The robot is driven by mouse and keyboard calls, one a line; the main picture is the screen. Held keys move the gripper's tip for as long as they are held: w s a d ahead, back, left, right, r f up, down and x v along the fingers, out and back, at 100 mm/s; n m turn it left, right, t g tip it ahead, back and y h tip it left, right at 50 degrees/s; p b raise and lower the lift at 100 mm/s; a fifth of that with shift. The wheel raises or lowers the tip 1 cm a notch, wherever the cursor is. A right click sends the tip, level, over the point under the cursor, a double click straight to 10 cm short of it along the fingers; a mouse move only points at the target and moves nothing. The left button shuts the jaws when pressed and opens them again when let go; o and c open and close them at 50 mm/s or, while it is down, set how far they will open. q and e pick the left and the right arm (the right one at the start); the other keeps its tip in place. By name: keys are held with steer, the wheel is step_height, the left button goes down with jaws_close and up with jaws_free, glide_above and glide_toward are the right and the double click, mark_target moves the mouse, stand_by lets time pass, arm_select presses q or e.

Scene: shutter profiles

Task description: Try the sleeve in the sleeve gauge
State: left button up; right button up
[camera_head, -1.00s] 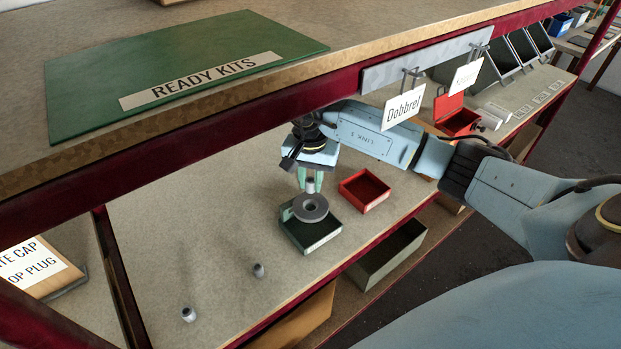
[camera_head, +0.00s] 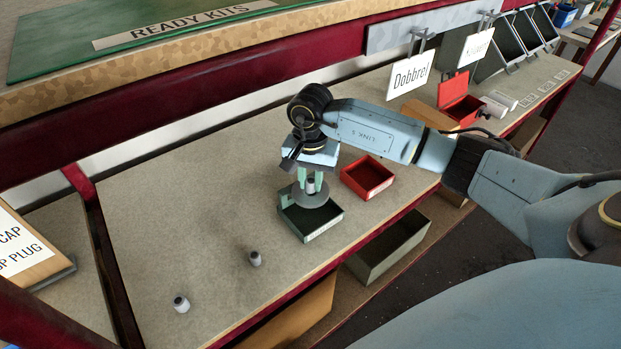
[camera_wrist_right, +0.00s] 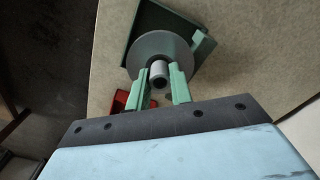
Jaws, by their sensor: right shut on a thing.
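The sleeve (camera_head: 311,185) is a small light grey cylinder. My right gripper (camera_head: 310,182) is shut on it, with one green finger on each side. In the right wrist view the sleeve (camera_wrist_right: 159,74) shows end-on between the fingers of the right gripper (camera_wrist_right: 160,80). The likely sleeve gauge is a round grey disc (camera_head: 325,198), set over a dark green tray (camera_head: 324,231). The disc (camera_wrist_right: 147,48) also shows behind the sleeve in the wrist view. The sleeve is upright at the disc's middle; I cannot tell whether its lower end is in the hole. My left gripper is out of view.
Two similar small cylinders (camera_head: 255,258) (camera_head: 181,303) stand on the bench at the left front. An open red bin (camera_head: 367,178) stands right of the gauge. A shelf edge (camera_head: 150,105) crosses above.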

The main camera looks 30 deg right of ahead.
steer(key=shift+f+b, duration=0.2)
steer(key=shift+b, duration=0.1)
stand_by(0.9)
stand_by(0.5)
steer(key=o, duration=1)
step_height(320, 180, up, 8)
steer(key=shift+f, duration=0.2)
